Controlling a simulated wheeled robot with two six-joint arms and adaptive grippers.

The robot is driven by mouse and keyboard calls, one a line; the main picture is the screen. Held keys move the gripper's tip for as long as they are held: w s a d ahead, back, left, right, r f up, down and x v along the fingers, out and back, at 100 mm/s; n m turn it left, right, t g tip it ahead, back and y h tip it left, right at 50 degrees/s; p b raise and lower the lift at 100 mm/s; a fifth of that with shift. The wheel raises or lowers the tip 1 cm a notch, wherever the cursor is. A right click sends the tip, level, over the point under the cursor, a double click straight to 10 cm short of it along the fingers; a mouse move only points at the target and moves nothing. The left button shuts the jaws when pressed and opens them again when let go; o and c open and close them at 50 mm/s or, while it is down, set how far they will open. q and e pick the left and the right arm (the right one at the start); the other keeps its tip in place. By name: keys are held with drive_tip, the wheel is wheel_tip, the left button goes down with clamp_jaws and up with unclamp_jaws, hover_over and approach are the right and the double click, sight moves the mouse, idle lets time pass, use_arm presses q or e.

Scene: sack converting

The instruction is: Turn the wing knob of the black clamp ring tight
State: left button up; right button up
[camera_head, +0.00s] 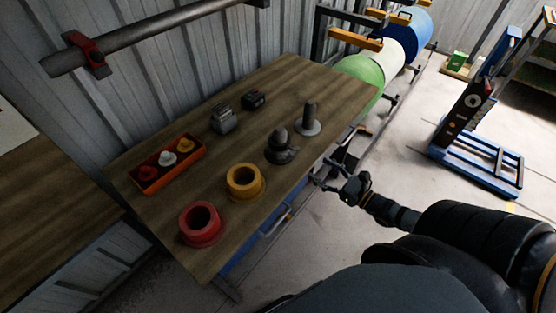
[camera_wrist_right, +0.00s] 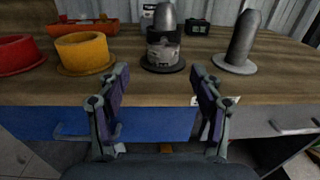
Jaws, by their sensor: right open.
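The black clamp ring (camera_head: 279,148) sits around a short grey upright post near the table's front edge. In the right wrist view the ring (camera_wrist_right: 163,50) is a dark band around the post, above a flat dark base. Its wing knob is too small and dark to make out surely. My right gripper (camera_head: 321,181) is open and empty, in front of the table edge and apart from the ring. In the right wrist view its two fingers (camera_wrist_right: 159,72) stand apart, with the ring beyond and between them. My left gripper is not in view.
A grey post on a round base (camera_head: 308,120) stands right of the ring. Yellow (camera_head: 243,181) and red (camera_head: 201,224) collars stand to its left. An orange tray (camera_head: 172,170), a grey device (camera_head: 222,119) and a black box (camera_head: 253,99) lie behind on the wooden table (camera_head: 285,85).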

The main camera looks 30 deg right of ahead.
sight(295, 151)
drive_tip(key=b+x, duration=0.2)
drive_tip(key=x, duration=0.1)
drive_tip(key=b+x, duration=0.2)
drive_tip(key=x, duration=0.1)
drive_tip(key=f+b+x, duration=0.1)
drive_tip(key=b+x, duration=0.2)
drive_tip(key=shift+d, duration=0.35)
drive_tip(key=shift+w, duration=0.4)
drive_tip(key=shift+w+a+r+b, duration=0.15)
drive_tip(key=shift+w+r+b, duration=0.1)
drive_tip(key=shift+b, duration=0.05)
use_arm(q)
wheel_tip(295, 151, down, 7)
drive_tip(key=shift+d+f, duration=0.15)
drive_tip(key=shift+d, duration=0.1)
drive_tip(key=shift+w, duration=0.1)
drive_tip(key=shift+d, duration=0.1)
use_arm(e)
drive_tip(key=c, duration=1.2)
